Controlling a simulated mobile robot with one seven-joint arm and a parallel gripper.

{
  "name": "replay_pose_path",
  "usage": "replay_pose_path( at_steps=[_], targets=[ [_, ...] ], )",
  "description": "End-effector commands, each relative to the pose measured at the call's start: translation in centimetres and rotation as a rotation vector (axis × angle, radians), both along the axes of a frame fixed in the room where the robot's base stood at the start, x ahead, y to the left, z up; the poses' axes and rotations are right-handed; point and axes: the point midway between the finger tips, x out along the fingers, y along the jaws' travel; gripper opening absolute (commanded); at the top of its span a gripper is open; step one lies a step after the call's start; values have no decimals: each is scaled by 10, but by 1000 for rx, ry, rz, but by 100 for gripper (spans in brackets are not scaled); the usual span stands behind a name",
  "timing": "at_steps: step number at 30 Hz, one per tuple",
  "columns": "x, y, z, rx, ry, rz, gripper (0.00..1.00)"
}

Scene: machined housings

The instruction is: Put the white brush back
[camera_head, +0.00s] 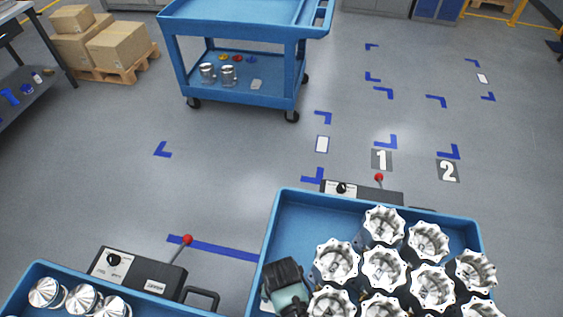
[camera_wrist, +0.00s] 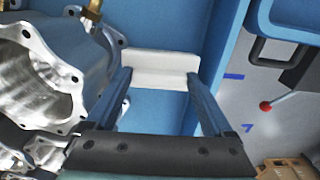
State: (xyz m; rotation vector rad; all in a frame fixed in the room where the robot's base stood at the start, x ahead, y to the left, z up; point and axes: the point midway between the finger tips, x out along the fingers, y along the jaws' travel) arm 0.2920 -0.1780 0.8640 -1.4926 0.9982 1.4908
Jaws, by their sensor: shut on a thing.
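The white brush (camera_wrist: 160,66) shows in the wrist view as a pale block with a raised lip, between the two fingers of my gripper (camera_wrist: 158,84). My gripper is shut on it. The brush is beside a machined metal housing (camera_wrist: 85,50) on the left, over the inside of a blue bin. Bristles cannot be made out. In the head view, my arm's end (camera_head: 286,285) is over the left side of the blue bin (camera_head: 300,215); the fingers and brush are hidden there.
Several metal housings (camera_head: 384,268) fill the middle and right of the blue bin. Its upper left floor is clear. A second blue bin (camera_head: 38,272) with shiny round parts stands at lower left. A blue cart (camera_head: 245,108) stands behind. Grey floor lies between.

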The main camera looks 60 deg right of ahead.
Motion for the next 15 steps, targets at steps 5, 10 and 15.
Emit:
replay_pose_path(
  at_steps=[5, 10, 15],
  targets=[
    [0, 0, -23, 1, 1, 0, 35],
    [0, 0, -27, -1, 0, 1, 35],
    [0, 0, -27, 0, 0, 1, 35]
  ],
)
